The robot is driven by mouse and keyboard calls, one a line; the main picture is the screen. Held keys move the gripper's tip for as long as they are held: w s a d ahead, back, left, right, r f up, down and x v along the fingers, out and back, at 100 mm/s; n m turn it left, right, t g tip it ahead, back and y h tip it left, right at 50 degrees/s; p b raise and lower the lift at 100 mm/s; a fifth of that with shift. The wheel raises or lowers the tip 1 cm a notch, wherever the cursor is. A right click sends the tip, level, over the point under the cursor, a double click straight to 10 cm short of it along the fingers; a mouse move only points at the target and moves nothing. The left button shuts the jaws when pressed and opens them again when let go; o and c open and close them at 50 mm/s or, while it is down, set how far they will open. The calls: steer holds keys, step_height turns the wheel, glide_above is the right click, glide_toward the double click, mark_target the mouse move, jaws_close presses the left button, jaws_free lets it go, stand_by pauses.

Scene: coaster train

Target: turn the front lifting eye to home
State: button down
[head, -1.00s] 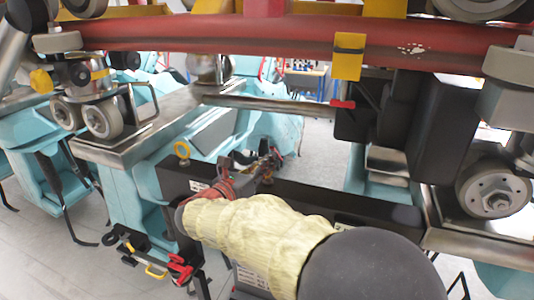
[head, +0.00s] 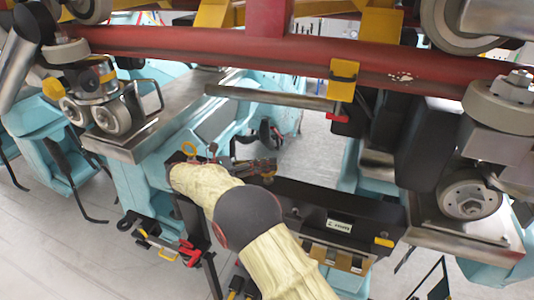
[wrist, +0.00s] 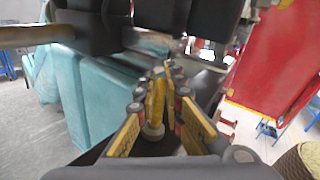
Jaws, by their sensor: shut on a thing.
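In the wrist view, a yellow lifting eye (wrist: 156,103) stands on a pale round base between my gripper's fingers (wrist: 163,105). It is seen nearly edge-on, and the yellow-padded fingers are shut on it. In the head view, my gripper (head: 258,168) reaches right over the black beam (head: 345,205); the held eye is mostly hidden there. A second yellow ring-shaped eye (head: 188,149) stands upright at the beam's left end, apart from the fingers. I cannot tell the held eye's exact angle or any home mark.
A red tube (head: 230,45) and wheel assemblies (head: 470,195) hang close above and beside the arm. Teal supports (head: 150,185) flank the beam. Hooks with red and yellow parts (head: 188,252) hang at lower left. Open floor (head: 60,245) shows at left.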

steer(key=shift+m+g+p, duration=0.7)
steer(key=shift+g+p, duration=0.2)
steer(key=shift+p, duration=0.35)
steer(key=c, duration=2)
jaws_free()
steer(key=shift+o, duration=0.4)
steer(key=shift+f+n+t+b, duration=0.1)
steer(key=shift+n+t+b, duration=0.2)
steer(key=shift+b, duration=0.5)
